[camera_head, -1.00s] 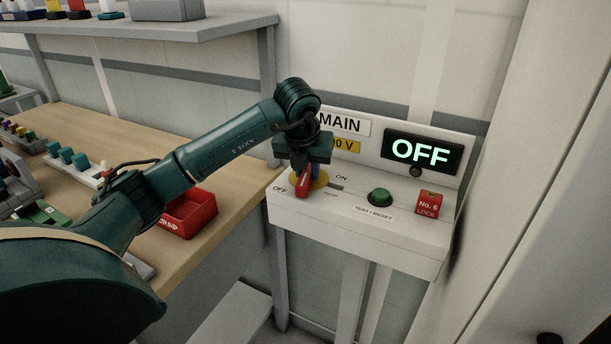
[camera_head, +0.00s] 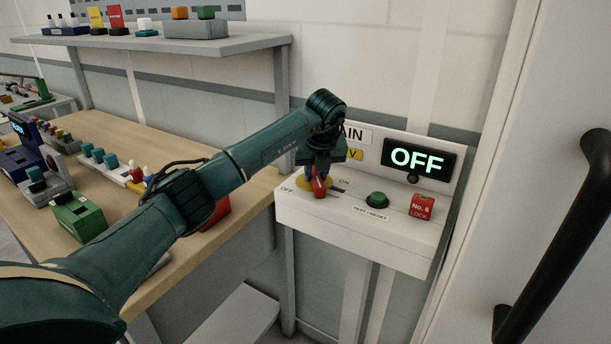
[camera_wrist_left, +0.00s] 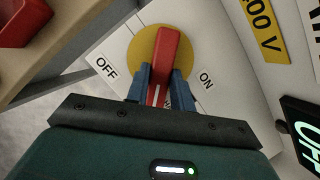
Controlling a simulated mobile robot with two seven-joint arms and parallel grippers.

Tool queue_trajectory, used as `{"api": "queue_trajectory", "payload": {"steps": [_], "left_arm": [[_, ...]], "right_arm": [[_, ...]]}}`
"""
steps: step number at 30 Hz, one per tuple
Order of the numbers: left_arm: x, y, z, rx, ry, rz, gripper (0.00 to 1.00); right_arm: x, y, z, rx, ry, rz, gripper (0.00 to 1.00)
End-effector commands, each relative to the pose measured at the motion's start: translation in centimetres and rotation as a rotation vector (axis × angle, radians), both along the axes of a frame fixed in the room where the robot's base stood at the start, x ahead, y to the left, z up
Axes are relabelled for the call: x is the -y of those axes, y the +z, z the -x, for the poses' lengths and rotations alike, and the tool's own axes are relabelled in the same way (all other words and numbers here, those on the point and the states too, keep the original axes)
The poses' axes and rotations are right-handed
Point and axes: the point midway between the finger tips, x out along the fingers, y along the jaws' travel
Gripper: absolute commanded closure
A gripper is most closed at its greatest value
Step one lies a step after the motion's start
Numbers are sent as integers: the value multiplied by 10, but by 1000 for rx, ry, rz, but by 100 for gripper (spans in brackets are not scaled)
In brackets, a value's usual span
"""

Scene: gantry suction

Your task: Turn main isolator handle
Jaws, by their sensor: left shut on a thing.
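The main isolator handle (camera_head: 320,187) is a red lever on a yellow disc (camera_head: 303,183), on the sloped white panel (camera_head: 404,238). My left gripper (camera_head: 318,176) reaches down onto it from above and is shut on it. In the left wrist view, the blue fingers (camera_wrist_left: 163,80) lie on either side of the red handle (camera_wrist_left: 167,48). The handle stands between the OFF label (camera_wrist_left: 107,67) and the ON label (camera_wrist_left: 206,80). The display (camera_head: 418,160) reads OFF in green. My right gripper is not in view.
A green test/reset button (camera_head: 377,199) and a red No. 6 lock block (camera_head: 421,207) sit right of the handle. A wooden bench (camera_head: 125,138) with a red bin (camera_head: 217,213) is at left. A black door bar (camera_head: 560,235) stands at far right.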

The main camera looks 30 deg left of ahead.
Motion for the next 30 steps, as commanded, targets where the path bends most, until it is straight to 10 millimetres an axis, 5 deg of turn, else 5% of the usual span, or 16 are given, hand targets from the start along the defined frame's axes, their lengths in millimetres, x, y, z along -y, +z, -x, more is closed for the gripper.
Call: {"api": "queue_trajectory", "payload": {"steps": [21, 30], "left_arm": [[10, 2, -14, 4, 664, -1, 100], [9, 2, -14, 3, 796, 0, 100]], "right_arm": [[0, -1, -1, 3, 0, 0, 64], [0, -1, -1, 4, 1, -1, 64]]}}
